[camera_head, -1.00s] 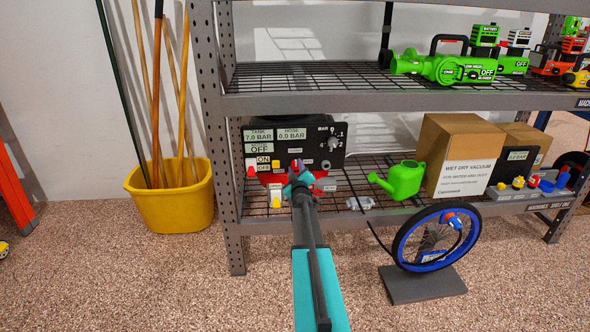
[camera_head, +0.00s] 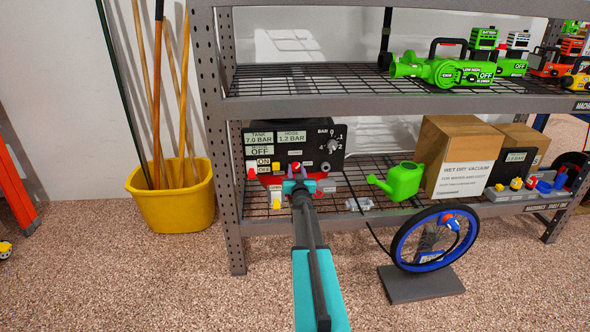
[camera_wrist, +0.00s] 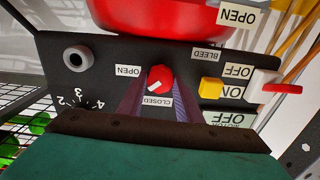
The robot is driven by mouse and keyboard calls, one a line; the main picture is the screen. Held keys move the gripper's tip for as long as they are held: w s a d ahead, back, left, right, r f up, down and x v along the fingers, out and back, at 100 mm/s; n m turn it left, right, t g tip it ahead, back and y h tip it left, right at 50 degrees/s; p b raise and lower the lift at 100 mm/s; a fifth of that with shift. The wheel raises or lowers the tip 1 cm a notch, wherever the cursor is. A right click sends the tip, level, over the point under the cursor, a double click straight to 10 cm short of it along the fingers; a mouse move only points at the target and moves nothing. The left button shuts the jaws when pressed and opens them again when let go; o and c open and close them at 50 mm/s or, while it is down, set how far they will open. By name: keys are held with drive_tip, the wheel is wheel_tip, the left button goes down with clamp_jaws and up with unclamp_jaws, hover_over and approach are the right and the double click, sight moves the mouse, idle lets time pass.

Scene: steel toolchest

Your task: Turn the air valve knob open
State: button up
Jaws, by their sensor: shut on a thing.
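The air valve knob (camera_wrist: 160,79) is red with a white pointer mark. It sits on the black compressor panel (camera_wrist: 105,66), between an OPEN label on its left and a CLOSED label below it in the wrist view. Its white mark slants to the lower left, between the two labels. My gripper (camera_wrist: 159,92) is shut on the knob, with one purple finger on each side. In the head view my gripper (camera_head: 298,186) reaches the lower front of the compressor (camera_head: 308,134). Its displays read TANK 7.0 BAR and HOSE 1.2 BAR.
A yellow knob (camera_wrist: 211,88) and a red-and-white switch (camera_wrist: 268,85) sit close by on the panel. The upper shelf (camera_head: 400,102) overhangs the compressor. A green watering can (camera_head: 400,180) stands to the right; a blue-rimmed wheel (camera_head: 400,248) stands on the floor.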

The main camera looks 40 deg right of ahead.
drive_tip(key=m+p, duration=0.1)
drive_tip(key=m, duration=0.3)
drive_tip(key=shift+w+m, duration=0.1)
drive_tip(key=shift+m, duration=0.2)
drive_tip(key=shift+m+p, duration=0.75)
drive_tip(key=shift+m, duration=1.25)
drive_tip(key=o, duration=1)
drive_tip(key=shift+f, duration=0.1)
drive_tip(key=shift+o, duration=0.2)
drive_tip(key=shift+v, duration=1.15)
drive_tip(key=v, duration=1.1)
drive_tip(key=shift+s+a+p, duration=0.15)
drive_tip(key=shift+s+p, duration=0.05)
drive_tip(key=shift+p, duration=0.1)
